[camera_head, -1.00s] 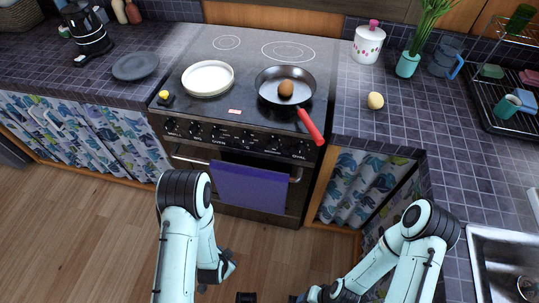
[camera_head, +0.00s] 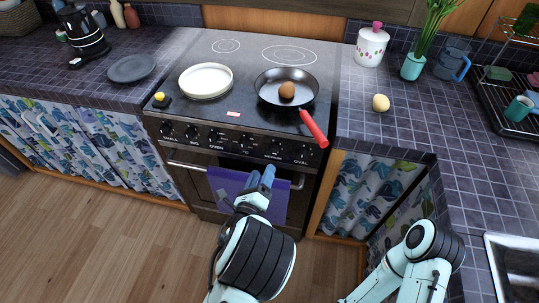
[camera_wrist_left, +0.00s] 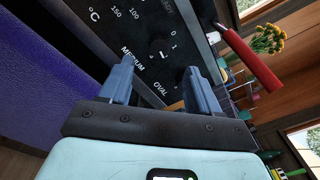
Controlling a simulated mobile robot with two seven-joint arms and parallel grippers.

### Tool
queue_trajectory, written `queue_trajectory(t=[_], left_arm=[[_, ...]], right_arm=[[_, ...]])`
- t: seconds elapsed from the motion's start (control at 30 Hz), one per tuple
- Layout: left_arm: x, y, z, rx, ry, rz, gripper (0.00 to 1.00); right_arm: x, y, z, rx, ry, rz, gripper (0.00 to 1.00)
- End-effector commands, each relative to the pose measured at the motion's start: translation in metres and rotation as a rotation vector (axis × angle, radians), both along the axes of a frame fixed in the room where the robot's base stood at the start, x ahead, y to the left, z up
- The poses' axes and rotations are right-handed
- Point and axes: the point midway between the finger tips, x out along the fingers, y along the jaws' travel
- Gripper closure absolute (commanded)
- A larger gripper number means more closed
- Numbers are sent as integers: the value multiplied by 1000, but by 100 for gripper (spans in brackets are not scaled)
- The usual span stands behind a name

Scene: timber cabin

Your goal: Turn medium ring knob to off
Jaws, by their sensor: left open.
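The stove's black front panel (camera_head: 234,141) carries a row of dark knobs. The medium ring knob (camera_head: 275,147) is on its right part, beside the oval knob (camera_head: 303,154). My left gripper (camera_head: 261,176) is open and empty, in front of the oven and a little below the medium knob, apart from the panel. In the left wrist view, the open fingers (camera_wrist_left: 160,70) frame the panel with the MEDIUM and OVAL labels. The medium knob's exact angle is too small to read. My right gripper is outside the picture; only its arm shows at lower right.
A frying pan (camera_head: 272,87) with a brown egg (camera_head: 287,90) stands on the hob, its red handle (camera_head: 314,129) jutting over the panel's right end. A purple towel (camera_head: 279,198) hangs on the oven door. A white round dish (camera_head: 206,81) stands on the left hob.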

Motion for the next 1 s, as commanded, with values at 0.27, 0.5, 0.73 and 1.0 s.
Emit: queue_trajectory(t=[0.27,0.5,0.73,1.0], left_arm=[[55,-12,-1,-1,0,-1,38],[78,-17,-1,-1,2,1,38],[81,-18,-1,-1,4,1,38],[81,-18,-1,-1,4,1,90]], right_arm=[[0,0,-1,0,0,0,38],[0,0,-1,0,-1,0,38],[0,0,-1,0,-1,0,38],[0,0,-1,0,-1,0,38]])
